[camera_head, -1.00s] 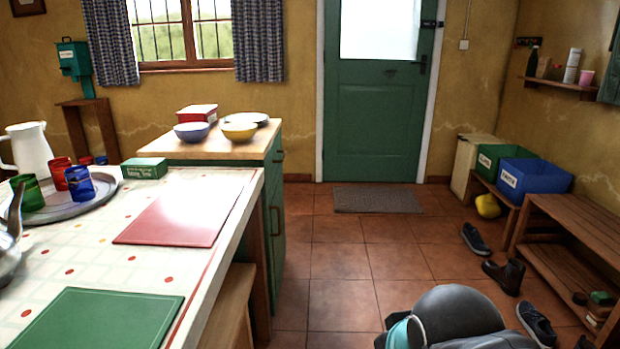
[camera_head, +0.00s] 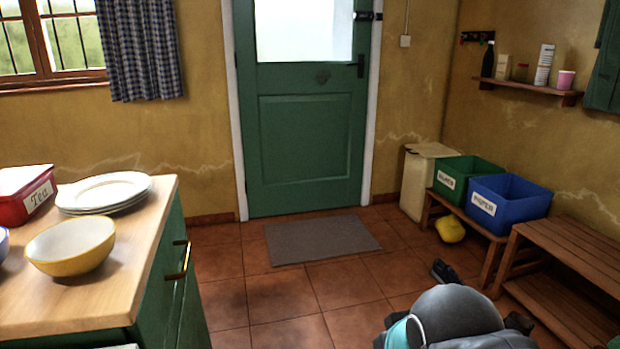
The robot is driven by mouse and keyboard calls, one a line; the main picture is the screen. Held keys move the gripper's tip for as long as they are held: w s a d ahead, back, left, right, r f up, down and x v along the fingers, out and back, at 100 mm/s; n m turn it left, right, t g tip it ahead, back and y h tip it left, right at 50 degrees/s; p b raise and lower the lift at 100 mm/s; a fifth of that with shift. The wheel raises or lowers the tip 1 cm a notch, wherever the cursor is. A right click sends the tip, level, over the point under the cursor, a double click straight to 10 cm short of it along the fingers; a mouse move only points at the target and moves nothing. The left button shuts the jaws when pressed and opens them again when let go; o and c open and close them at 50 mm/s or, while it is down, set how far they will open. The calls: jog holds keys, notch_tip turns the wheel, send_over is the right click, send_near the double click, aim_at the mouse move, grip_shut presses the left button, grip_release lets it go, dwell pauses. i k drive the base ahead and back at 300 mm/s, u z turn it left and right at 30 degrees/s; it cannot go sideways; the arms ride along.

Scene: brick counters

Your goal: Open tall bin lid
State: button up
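The tall bin (camera_head: 413,185) is cream coloured and stands upright on the floor in the far right corner, right of the door. Its lid (camera_head: 432,150) is down on top, so the bin looks shut. A grey rounded part of my own arm shows at the bottom right, with a teal band.
A green box (camera_head: 468,177) and a blue box (camera_head: 510,198) sit on a low bench right of the bin. A wooden-topped cabinet (camera_head: 60,303) stands at left. The tiled floor between is clear around the grey mat (camera_head: 322,238).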

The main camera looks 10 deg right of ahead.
aim_at(431, 150)
jog(key=z, duration=0.35)
jog(key=i, duration=1.95)
jog(key=z, duration=0.45)
jog(key=i, duration=1.9)
jog(key=z, duration=0.15)
